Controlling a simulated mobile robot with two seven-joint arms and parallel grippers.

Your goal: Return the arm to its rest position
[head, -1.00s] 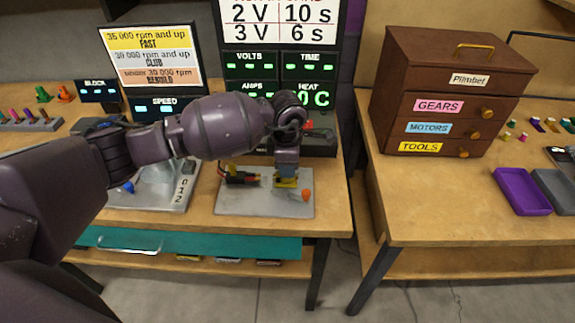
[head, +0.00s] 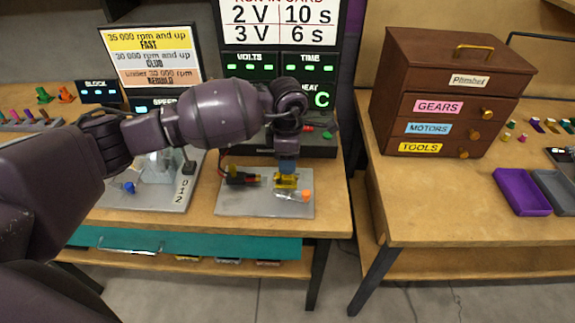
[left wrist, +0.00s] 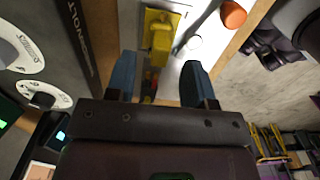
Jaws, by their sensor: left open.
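My left arm reaches in from the left across the bench, and my left gripper (head: 287,166) points down above a grey plate (head: 235,205). A small yellow part (head: 286,181) stands on the plate just below the fingertips. In the left wrist view, the blue fingers of my left gripper (left wrist: 158,75) are spread apart with nothing held between them. The yellow part (left wrist: 159,35) lies beyond the fingertips there. My right gripper is in neither view.
An orange knob (head: 306,196) is on the plate beside the yellow part, with a black-and-yellow connector (head: 240,178) to the left. A display panel (head: 280,68) stands behind the arm. A brown drawer cabinet (head: 446,92) stands on the right bench; a floor gap separates the benches.

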